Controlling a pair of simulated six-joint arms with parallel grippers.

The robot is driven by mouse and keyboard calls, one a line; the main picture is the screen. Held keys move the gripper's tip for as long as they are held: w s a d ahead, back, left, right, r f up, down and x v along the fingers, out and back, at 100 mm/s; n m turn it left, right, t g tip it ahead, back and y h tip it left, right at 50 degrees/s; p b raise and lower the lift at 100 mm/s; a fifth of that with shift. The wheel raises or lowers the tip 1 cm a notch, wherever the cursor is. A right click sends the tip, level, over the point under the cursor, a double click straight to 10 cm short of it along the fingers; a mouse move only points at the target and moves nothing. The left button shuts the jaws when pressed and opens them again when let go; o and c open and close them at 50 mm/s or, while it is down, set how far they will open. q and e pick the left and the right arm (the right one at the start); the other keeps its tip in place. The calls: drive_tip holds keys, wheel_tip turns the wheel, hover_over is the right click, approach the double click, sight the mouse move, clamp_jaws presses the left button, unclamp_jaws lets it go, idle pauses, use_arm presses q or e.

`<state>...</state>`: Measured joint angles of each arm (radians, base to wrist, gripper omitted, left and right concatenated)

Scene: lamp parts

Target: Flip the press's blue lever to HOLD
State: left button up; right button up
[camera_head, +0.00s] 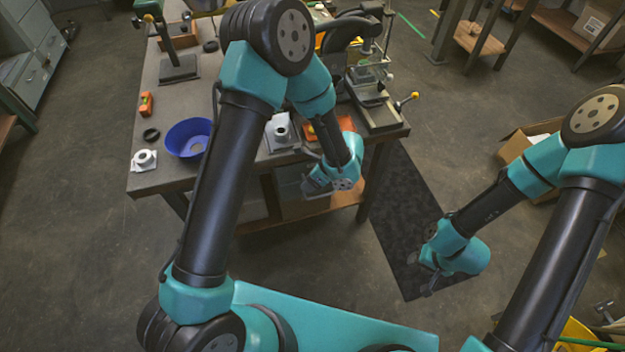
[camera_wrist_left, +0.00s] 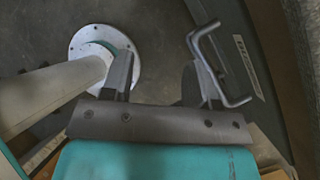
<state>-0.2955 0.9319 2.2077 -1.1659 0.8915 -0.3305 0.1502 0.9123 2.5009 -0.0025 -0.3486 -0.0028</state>
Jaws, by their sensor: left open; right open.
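A machine with upright posts and a grey base (camera_head: 377,108) stands at the right end of the bench; it may be the press. A smaller dark stand with a green head (camera_head: 149,10) is at the back left. I cannot make out a blue lever on either. My left gripper (camera_head: 318,187) is low at the bench's front edge, away from both machines; its two spread, empty fingers show in the left wrist view (camera_wrist_left: 168,80). My right gripper (camera_head: 422,277) hangs over the dark floor mat, open and away from the bench.
The bench (camera_head: 150,180) carries a blue bowl (camera_head: 189,138), a white flanged part (camera_head: 145,159), a black ring (camera_head: 151,135) and an orange item (camera_head: 146,104). My left arm hides the bench's middle. A carton (camera_head: 528,142) stands right.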

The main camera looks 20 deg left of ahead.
use_arm(q)
drive_tip(key=s+a+f+n+t+h, duration=0.1)
drive_tip(key=s+a+f+n+h, duration=0.3)
drive_tip(key=s+n, duration=0.3)
drive_tip(key=s+a+f+n+h, duration=0.4)
drive_tip(key=s+n+h, duration=0.2)
drive_tip(key=n, duration=0.9)
drive_tip(key=shift+s+f+n+t, duration=0.3)
drive_tip(key=shift+s+f+t, duration=0.1)
drive_tip(key=shift+s, duration=0.3)
